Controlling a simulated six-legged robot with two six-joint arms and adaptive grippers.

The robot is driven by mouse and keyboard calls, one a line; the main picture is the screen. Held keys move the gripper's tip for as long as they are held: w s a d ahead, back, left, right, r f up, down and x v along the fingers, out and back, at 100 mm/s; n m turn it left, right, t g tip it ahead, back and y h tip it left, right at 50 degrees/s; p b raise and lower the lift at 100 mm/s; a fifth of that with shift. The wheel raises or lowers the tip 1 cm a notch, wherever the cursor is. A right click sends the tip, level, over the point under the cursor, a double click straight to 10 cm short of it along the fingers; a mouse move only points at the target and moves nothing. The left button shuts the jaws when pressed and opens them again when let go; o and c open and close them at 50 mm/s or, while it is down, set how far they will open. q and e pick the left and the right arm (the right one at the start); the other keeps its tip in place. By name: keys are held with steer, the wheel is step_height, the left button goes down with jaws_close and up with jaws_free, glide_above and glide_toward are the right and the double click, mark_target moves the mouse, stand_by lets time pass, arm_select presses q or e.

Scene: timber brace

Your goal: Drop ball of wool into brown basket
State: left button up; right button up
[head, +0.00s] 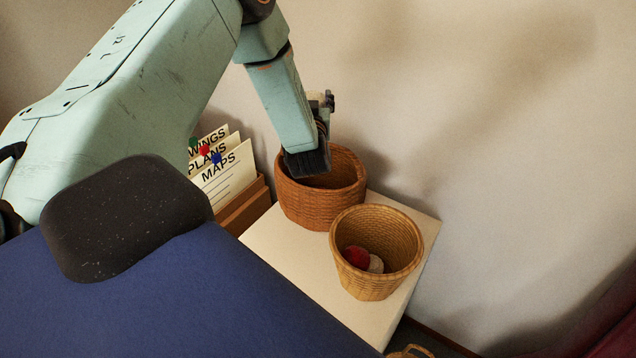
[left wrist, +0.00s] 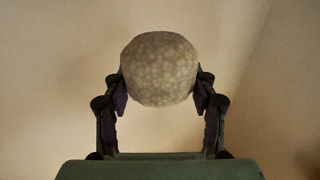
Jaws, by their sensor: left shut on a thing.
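My left gripper (left wrist: 160,90) is shut on a pale, mottled round ball (left wrist: 160,68), the ball of wool, in the left wrist view. In the head view my left arm reaches over the back of the brown basket (head: 318,207), and its dark wrist part overlaps the basket's opening. The ball is mostly hidden there behind the arm; a small pale patch by a dark finger may be part of it. The brown basket is round, woven and upright, and its inside is partly hidden. My right gripper is not in view.
A lighter tan basket (head: 367,282) stands in front of the brown one, with a red ball (head: 356,257) and a pale item (head: 376,265) inside. Both are on a white stand (head: 285,252). Labelled folders (head: 229,184) stand left of it; a plain wall is behind.

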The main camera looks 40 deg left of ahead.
arm_select(q)
step_height(320, 180, down, 4)
steer(key=shift+a+r+b, duration=0.1)
steer(key=shift+a+b, duration=0.05)
steer(key=shift+b, duration=1.05)
steer(key=shift+w+a+f, duration=0.15)
steer(key=shift+w+f, duration=0.1)
steer(key=shift+f, duration=0.25)
steer(key=shift+s+d+r, duration=0.2)
steer(key=shift+d+r, duration=0.05)
steer(key=shift+r, duration=0.1)
steer(key=o, duration=1.2)
steer(key=shift+w+a+f, duration=0.2)
steer(key=shift+s+d+r, duration=0.15)
steer(key=shift+s+d, duration=0.1)
steer(key=v, duration=1.1)
steer(key=shift+s+d, duration=0.15)
steer(key=shift+s, duration=0.05)
